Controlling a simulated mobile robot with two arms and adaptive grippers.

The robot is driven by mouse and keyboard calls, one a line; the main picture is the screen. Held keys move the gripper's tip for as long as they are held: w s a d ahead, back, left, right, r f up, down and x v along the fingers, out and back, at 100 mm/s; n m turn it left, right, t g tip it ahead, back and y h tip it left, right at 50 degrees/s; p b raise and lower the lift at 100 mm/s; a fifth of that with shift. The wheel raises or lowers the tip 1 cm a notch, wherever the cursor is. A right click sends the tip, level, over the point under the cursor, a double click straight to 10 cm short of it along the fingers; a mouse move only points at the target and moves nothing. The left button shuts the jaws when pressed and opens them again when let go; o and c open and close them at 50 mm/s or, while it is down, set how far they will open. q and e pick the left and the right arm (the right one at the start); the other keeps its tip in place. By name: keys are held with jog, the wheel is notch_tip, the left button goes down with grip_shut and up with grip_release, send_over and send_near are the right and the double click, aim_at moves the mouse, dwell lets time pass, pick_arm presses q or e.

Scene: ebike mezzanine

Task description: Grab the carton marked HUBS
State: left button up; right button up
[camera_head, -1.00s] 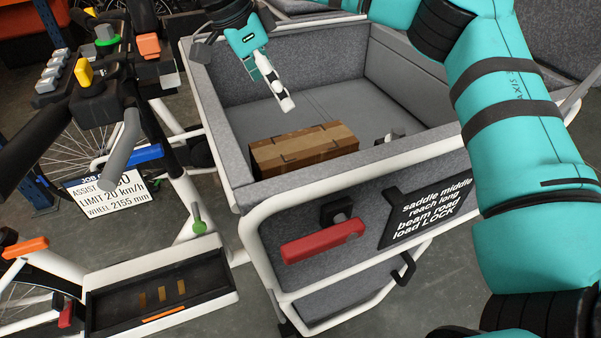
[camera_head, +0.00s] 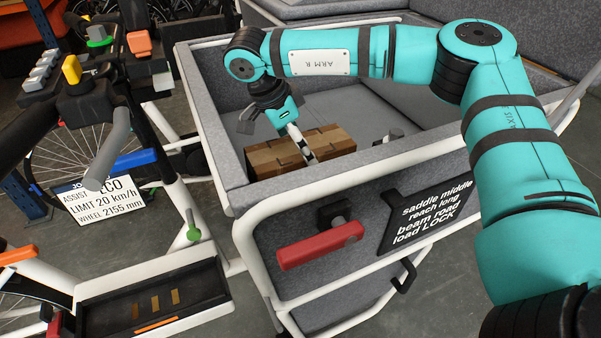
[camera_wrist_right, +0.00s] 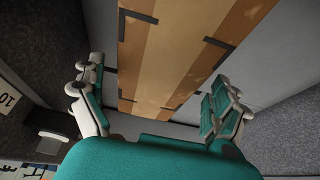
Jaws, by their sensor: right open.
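A brown striped carton (camera_head: 275,157) lies in the grey cargo box (camera_head: 216,133) of a cargo bike; I can read no HUBS mark on it. My right gripper (camera_head: 300,146) reaches down over the carton and hides part of it. In the right wrist view the carton (camera_wrist_right: 178,55) runs between the two fingers of the open right gripper (camera_wrist_right: 157,100), one finger to each side. I cannot tell whether either finger touches it. My left gripper is not in view.
A red handle (camera_head: 320,246) and a black text panel (camera_head: 424,202) are on the box's near side. The handlebar (camera_head: 110,143) and a display sign (camera_head: 105,198) stand to the left. A small grey item (camera_head: 392,135) sits in the box, right of the carton.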

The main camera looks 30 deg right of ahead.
jog(key=shift+x, duration=0.8)
jog(key=shift+r, duration=0.1)
jog(key=c, duration=1.5)
jog(key=shift+r, duration=0.15)
